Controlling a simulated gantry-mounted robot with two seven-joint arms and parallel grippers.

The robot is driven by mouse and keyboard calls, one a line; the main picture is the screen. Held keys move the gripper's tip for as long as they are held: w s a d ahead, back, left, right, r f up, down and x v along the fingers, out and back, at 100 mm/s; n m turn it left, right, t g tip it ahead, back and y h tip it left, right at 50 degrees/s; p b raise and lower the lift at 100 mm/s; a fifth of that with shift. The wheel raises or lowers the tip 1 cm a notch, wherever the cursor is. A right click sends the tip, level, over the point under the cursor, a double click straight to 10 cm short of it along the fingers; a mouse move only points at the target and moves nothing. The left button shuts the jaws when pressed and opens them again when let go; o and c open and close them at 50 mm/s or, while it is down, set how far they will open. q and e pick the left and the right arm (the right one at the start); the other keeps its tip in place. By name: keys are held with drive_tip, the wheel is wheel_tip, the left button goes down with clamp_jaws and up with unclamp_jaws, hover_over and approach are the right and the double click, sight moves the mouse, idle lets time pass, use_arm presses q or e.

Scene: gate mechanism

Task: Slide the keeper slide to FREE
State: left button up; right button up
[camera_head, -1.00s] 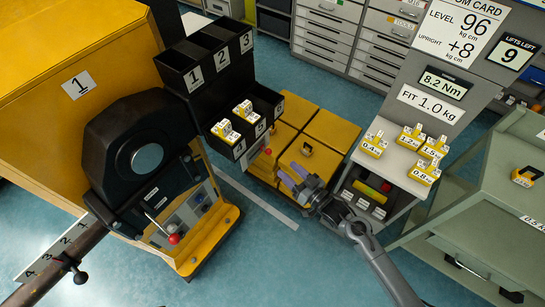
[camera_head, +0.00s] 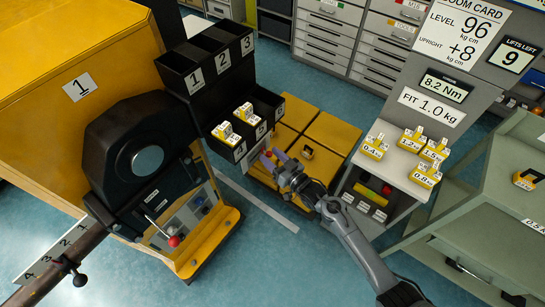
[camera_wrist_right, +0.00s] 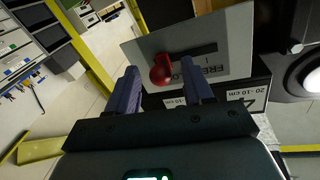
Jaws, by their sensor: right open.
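The keeper slide's red knob (camera_wrist_right: 162,72) stands at the left end of a dark slot in a grey plate (camera_wrist_right: 226,42) in the right wrist view. The plate carries lettering that includes FREE (camera_wrist_right: 200,80), partly hidden by a finger. My right gripper (camera_wrist_right: 161,68) is open, with one finger on each side of the knob in that view; I cannot tell whether either touches it. In the head view my right gripper (camera_head: 277,163) is beside the plate, below the black bins, and the red knob shows small (camera_head: 268,153). My left gripper is not in view.
Black numbered bins (camera_head: 238,120) stand just above the gripper. A shelf with several yellow weights (camera_head: 396,160) is to the right. A yellow machine with a red-balled lever (camera_head: 174,241) stands left.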

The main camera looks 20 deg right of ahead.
sight(252, 159)
clamp_jaws()
drive_tip(key=shift+a, duration=0.1)
drive_tip(key=s+a, duration=0.1)
drive_tip(key=s+a+p, duration=0.1)
drive_tip(key=a, duration=0.1)
drive_tip(key=s+a+p, duration=0.1)
drive_tip(key=shift+a+r, duration=0.1)
drive_tip(key=shift+a, duration=0.05)
drive_tip(key=shift+w+a, duration=0.1)
drive_tip(key=shift+c, duration=1.7)
unclamp_jaws()
drive_tip(key=o, duration=0.3)
drive_tip(key=shift+o, duration=0.2)
